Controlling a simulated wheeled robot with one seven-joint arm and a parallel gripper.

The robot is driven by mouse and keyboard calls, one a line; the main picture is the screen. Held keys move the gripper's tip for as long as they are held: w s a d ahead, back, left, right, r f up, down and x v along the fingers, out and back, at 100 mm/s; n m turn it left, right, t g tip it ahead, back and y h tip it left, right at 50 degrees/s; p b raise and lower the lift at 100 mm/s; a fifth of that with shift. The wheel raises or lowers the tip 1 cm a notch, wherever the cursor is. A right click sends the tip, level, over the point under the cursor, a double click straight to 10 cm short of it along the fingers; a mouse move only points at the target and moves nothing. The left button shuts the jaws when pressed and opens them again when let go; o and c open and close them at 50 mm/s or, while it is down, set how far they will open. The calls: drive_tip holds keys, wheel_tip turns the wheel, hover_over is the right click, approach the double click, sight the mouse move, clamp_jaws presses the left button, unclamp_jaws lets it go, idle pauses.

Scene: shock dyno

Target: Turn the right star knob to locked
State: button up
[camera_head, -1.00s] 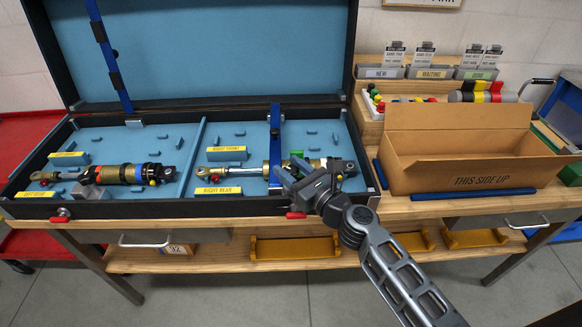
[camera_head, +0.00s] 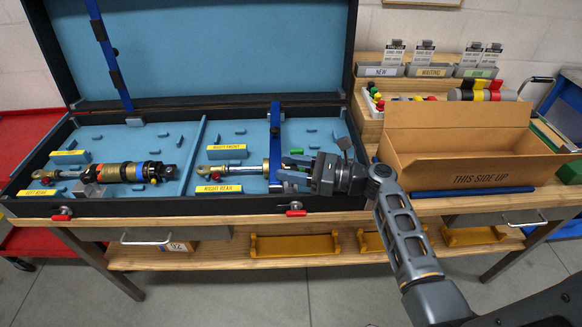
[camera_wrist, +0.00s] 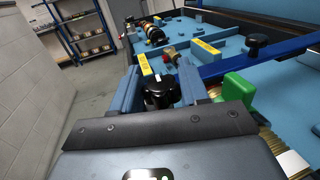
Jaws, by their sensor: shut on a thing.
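A black star knob (camera_wrist: 160,92) with a white mark on top sits between the two fingers of my gripper (camera_wrist: 175,95) in the wrist view, and the gripper is shut on it. In the head view my gripper (camera_head: 284,172) reaches leftward to the near end of the blue strap bar (camera_head: 275,145) and hides the held knob. Another black knob (camera_wrist: 257,43) stands farther back on the bar, untouched. The bar lies across the right shock absorber (camera_head: 245,168) in the case. The lock position of the held knob cannot be read.
A green block (camera_wrist: 238,88) is close to my gripper. The left shock (camera_head: 125,173) lies in the other compartment under a raised blue bar (camera_head: 110,50). A red latch (camera_head: 295,211) is on the case front. A cardboard box (camera_head: 470,160) stands at right.

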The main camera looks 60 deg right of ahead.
drive_tip(key=shift+y, duration=0.3)
drive_tip(key=o, duration=0.9)
drive_tip(key=shift+o, duration=0.2)
drive_tip(key=b+v, duration=0.1)
drive_tip(key=v, duration=0.6)
drive_tip(key=shift+s, duration=0.3)
drive_tip(key=shift+d+r, duration=0.1)
drive_tip(key=shift+d, duration=0.1)
drive_tip(key=shift+s, duration=0.1)
